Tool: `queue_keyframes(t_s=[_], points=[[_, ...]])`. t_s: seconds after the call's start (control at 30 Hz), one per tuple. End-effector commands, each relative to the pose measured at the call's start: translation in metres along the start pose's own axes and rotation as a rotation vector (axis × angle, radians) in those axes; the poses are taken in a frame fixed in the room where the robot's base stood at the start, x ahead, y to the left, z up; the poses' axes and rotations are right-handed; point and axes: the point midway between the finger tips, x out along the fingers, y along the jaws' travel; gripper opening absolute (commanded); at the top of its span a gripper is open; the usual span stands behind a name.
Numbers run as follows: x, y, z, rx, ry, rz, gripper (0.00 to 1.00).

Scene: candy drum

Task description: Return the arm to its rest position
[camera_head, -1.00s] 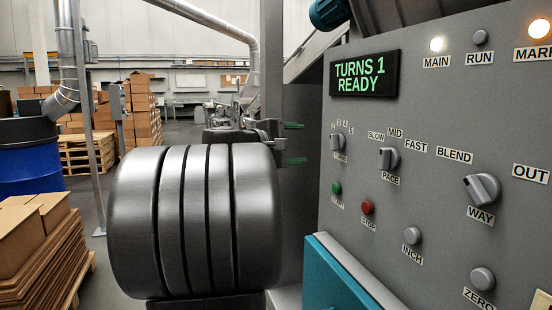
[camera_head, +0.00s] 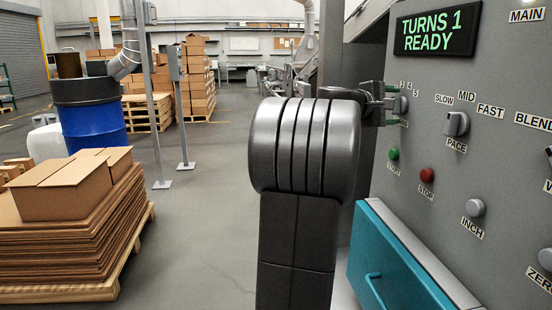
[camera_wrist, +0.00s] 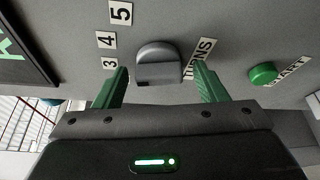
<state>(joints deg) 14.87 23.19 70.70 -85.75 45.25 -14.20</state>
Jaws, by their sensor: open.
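My gripper (camera_wrist: 163,90) shows in the wrist view with its two green fingers apart, one on each side of the grey TURNS knob (camera_wrist: 160,62). The fingers are open, with a gap between each finger and the knob. I cannot tell how deep they reach around it. In the head view my gripper (camera_head: 384,100) is at the panel, by the TURNS knob (camera_head: 401,104), and my arm hides part of the panel's left edge. The display (camera_head: 437,32) reads "TURNS 1 READY".
The grey panel carries the PACE knob (camera_head: 456,124), green START button (camera_head: 393,154), red STOP button (camera_head: 427,175) and INCH button (camera_head: 475,208). A teal drawer front (camera_head: 388,262) juts out below.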

Motion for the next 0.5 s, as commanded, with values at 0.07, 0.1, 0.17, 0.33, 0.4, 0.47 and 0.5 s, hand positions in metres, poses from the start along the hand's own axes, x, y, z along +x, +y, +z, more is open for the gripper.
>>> queue_keyframes(t_s=[0.07,0.1,0.17,0.33,0.4,0.47,0.5], points=[[-0.001,0.001,0.0,-0.002,0.0,0.0,0.65],[-0.001,0.001,0.0,-0.002,0.0,0.0,0.65],[-0.001,0.0,0.0,-0.002,0.0,0.0,0.65],[-0.002,0.0,0.0,-0.002,0.001,0.0,0.65],[-0.006,0.001,0.0,0.0,0.001,0.001,0.65],[-0.013,0.001,-0.001,0.002,0.002,0.003,0.65],[-0.018,0.001,-0.001,0.001,0.003,0.003,0.65]])
